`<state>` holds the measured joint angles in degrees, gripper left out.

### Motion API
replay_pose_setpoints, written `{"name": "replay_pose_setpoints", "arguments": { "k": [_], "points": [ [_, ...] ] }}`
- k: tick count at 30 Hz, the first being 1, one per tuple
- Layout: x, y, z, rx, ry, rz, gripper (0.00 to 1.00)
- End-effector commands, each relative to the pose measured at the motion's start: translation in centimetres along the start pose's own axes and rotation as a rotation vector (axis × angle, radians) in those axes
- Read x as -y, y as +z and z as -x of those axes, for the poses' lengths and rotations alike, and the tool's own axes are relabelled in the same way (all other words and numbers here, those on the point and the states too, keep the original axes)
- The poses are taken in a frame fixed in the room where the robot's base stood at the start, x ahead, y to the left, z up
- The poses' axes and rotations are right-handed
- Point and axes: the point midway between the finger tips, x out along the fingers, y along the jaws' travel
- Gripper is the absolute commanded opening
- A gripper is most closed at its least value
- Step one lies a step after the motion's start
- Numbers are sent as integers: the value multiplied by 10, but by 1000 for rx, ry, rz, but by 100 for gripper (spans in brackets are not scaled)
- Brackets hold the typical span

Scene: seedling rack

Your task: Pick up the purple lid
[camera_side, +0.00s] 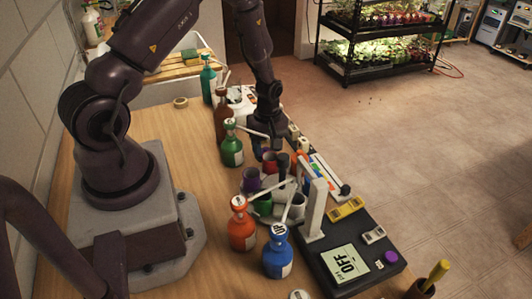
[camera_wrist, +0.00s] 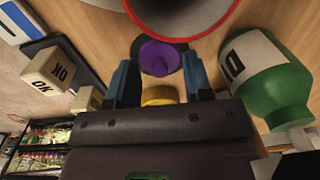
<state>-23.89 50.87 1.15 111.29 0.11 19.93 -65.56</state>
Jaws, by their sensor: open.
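In the wrist view a purple lid (camera_wrist: 160,57) with a rounded knob lies on the wooden table, in line with the gap between my two fingers. My gripper (camera_wrist: 160,75) is open, one finger on each side of the lid; I cannot tell whether either touches it. In the side view my gripper (camera_side: 265,150) points down, low over the table behind the cups, and I cannot make out this lid there. A yellow round thing (camera_wrist: 159,96) shows between the fingers, closer to the palm.
A red-rimmed cup (camera_wrist: 180,14) stands close beyond the lid. A green bottle (camera_wrist: 262,78) is at right, white OK blocks (camera_wrist: 50,70) at left. In the side view, orange (camera_side: 242,228) and blue (camera_side: 278,255) bottles and a black OFF device (camera_side: 345,262) stand nearer the camera.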

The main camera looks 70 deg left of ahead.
Motion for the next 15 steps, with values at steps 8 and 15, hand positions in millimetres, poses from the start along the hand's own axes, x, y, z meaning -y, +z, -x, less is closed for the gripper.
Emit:
{"name": "replay_pose_setpoints", "arguments": {
  "k": [8, 15],
  "points": [
    [0, 0, -1, -1, 2, -1, 40],
    [0, 0, -1, -1, 1, -1, 0]
  ]
}}
